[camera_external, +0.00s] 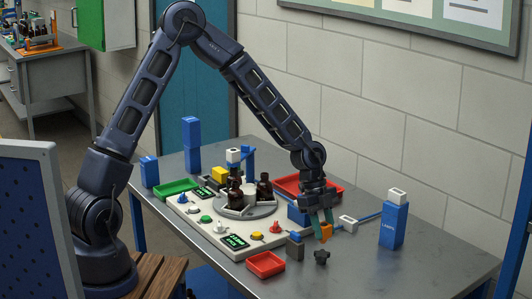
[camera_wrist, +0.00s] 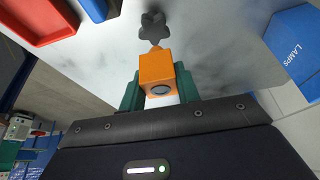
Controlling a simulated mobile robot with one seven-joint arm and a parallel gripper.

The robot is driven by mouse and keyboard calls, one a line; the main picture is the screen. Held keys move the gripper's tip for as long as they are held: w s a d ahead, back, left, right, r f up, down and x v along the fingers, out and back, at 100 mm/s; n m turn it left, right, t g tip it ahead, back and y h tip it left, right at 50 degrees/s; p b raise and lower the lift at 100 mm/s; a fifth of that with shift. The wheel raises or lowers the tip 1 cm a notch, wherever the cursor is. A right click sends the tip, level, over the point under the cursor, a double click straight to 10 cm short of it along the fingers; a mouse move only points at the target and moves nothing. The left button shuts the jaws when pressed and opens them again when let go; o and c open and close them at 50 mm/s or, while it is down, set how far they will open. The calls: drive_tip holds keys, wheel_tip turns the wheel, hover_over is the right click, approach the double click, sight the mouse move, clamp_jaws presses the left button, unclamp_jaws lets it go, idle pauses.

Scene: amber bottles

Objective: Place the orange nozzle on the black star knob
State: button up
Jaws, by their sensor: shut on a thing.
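The orange nozzle (camera_wrist: 157,70) is a small block with a dark round opening and a narrow tip. My gripper (camera_external: 322,225) is shut on it, with a green finger at each side; the fingers also show in the wrist view (camera_wrist: 159,92). The nozzle also shows in the external view (camera_external: 326,232), low between the fingertips. The black star knob (camera_external: 321,256) sits on the grey table in front of the gripper. In the wrist view the knob (camera_wrist: 154,26) lies just beyond the nozzle's tip. Whether the tip touches it, I cannot tell.
A blue LAMPS box (camera_external: 393,222) stands to the right. Amber bottles (camera_external: 264,190) stand on a round grey plate behind. The table's front right (camera_external: 420,270) is clear.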

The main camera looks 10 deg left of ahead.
drive_tip(key=shift+f, duration=1.7)
drive_tip(key=shift+f, duration=0.1)
drive_tip(key=o, duration=1)
drive_tip(key=shift+c, duration=0.2)
drive_tip(key=v, duration=1.2)
drive_tip(key=w+a+r+n+t+y, duration=0.1)
drive_tip(key=w+a+r+n+t, duration=0.25)
drive_tip(key=a, duration=0.65)
drive_tip(key=w+a+r+n, duration=0.2)
drive_tip(key=a+r+n, duration=0.35)
drive_tip(key=a, duration=0.35)
drive_tip(key=w+a+r+n+t+y, duration=0.1)
drive_tip(key=w+a+r+n, duration=0.15)
drive_tip(key=a+r, duration=0.55)
drive_tip(key=s+a+r+n+t, duration=0.1)
drive_tip(key=s+a+n, duration=0.3)
drive_tip(key=a, duration=0.5)
drive_tip(key=s+a+r+n+t, duration=0.1)
drive_tip(key=s+a+r+n, duration=0.1)
drive_tip(key=s+a+n, duration=0.3)
drive_tip(key=s+a+r+n+t+y, duration=0.1)
drive_tip(key=s+a+n, duration=0.4)
drive_tip(key=a, duration=0.8)
drive_tip(key=shift+s+r+n, duration=0.2)
drive_tip(key=shift+r+n, duration=0.55)
drive_tip(key=shift+r, duration=0.05)
